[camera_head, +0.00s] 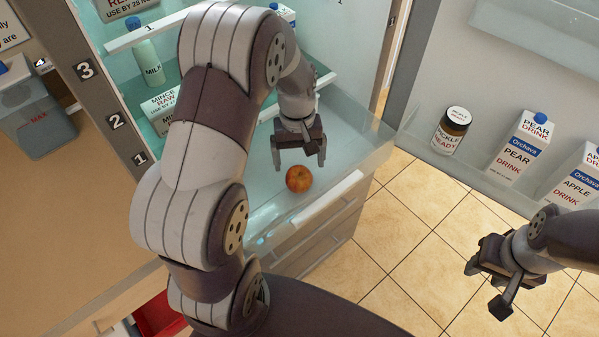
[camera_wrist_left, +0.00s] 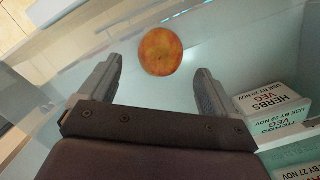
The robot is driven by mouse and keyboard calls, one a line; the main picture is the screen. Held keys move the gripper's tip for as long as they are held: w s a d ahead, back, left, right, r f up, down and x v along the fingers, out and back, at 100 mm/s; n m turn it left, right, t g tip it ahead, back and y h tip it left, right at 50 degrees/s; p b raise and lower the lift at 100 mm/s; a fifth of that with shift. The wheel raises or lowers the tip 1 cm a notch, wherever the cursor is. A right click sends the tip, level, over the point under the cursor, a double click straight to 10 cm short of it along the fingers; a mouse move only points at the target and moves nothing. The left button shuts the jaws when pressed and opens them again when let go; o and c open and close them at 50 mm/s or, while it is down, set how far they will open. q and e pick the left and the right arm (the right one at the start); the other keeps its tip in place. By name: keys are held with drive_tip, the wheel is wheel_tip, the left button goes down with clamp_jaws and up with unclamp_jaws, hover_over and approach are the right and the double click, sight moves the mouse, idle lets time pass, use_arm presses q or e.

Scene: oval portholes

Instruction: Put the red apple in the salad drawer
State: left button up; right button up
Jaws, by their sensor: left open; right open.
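The red apple (camera_head: 299,179), red-orange, is just below my left gripper (camera_head: 300,163), near the white front edge of the pulled-out clear salad drawer (camera_head: 335,190). In the left wrist view the apple (camera_wrist_left: 161,51) shows just past the open fingertips of my left gripper (camera_wrist_left: 160,75), centred between them and apart from them. It appears over or inside the drawer; I cannot tell whether it rests on the drawer floor. My left gripper is open and empty, pointing down. My right gripper (camera_head: 486,290) is open and empty over the tiled floor at lower right.
Boxes marked HERBS VEG (camera_wrist_left: 272,105) are right of the left gripper. Fridge shelves hold a milk bottle (camera_head: 148,62) and a MINCE box (camera_head: 162,102). The open door holds a pickle jar (camera_head: 451,130) and a PEAR DRINK carton (camera_head: 522,147). Closed drawers (camera_head: 330,240) lie below.

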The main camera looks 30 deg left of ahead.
sight(299, 171)
use_arm(q)
drive_tip(key=r, duration=0.4)
drive_tip(key=shift+w+a+r, duration=0.15)
drive_tip(key=shift+w+r, duration=0.05)
drive_tip(key=shift+r, duration=0.1)
drive_tip(key=shift+s+d+r+m, duration=0.15)
drive_tip(key=shift+s+d+m, duration=0.1)
drive_tip(key=shift+m, duration=0.05)
drive_tip(key=s+d+m+t, duration=0.2)
drive_tip(key=s+d+m, duration=0.3)
drive_tip(key=s, duration=0.4)
drive_tip(key=shift+s+m+y, duration=0.2)
drive_tip(key=shift+m+y, duration=0.2)
drive_tip(key=shift+m, duration=0.3)
